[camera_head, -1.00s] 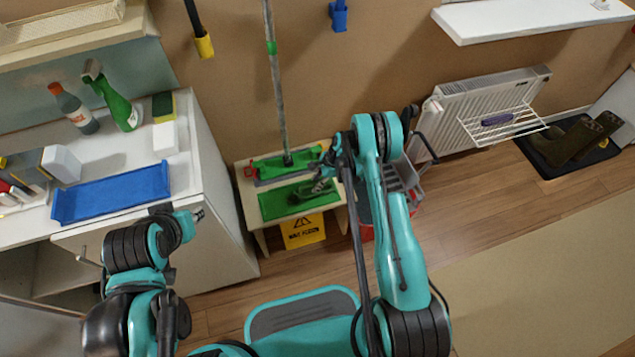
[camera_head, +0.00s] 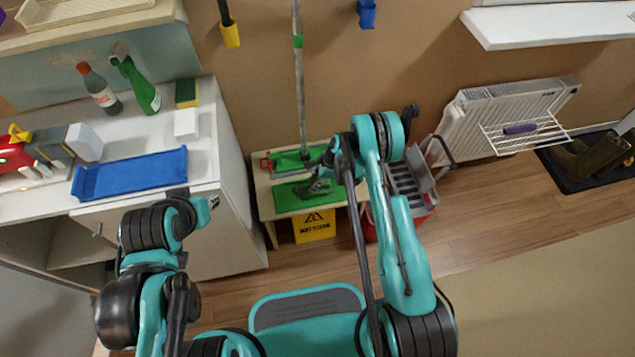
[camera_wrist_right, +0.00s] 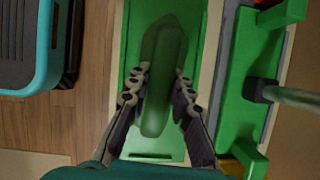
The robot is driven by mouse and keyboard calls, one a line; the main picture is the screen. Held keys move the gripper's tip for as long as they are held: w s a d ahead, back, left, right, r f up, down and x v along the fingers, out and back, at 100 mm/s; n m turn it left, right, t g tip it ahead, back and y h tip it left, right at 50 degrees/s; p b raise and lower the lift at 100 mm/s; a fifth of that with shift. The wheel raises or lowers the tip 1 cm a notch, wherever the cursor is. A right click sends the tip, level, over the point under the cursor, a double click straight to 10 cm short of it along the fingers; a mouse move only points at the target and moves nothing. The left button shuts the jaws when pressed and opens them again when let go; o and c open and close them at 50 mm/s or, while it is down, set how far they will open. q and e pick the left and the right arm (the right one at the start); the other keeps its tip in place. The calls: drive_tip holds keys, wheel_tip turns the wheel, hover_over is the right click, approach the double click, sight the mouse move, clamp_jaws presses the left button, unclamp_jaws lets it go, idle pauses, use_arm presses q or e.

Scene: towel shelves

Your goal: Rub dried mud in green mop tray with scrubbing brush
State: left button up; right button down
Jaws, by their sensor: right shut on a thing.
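The green mop tray (camera_head: 286,200) lies on a low wooden bench in the head view; it also fills the middle of the wrist view (camera_wrist_right: 130,45). My right gripper (camera_head: 326,176) is over the tray's right part. In the wrist view its fingers (camera_wrist_right: 162,82) are shut on both sides of a long green scrubbing brush (camera_wrist_right: 161,60). The brush lies lengthwise over the tray; I cannot tell whether it touches the bottom.
A mop (camera_head: 299,80) stands behind the tray, its green head (camera_wrist_right: 240,110) close beside it. A grey and red bucket (camera_head: 410,185) stands right. A blue tray (camera_head: 130,173) lies on the cabinet.

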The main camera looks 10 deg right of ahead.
sight(324, 182)
drive_tip(key=shift+s+a+f, duration=0.1)
drive_tip(key=shift+a, duration=3.65)
drive_tip(key=shift+d, duration=2)
drive_tip(key=shift+d+f, duration=0.15)
drive_tip(key=shift+d, duration=3.65)
drive_tip(key=shift+w+d, duration=0.2)
drive_tip(key=shift+d, duration=1.65)
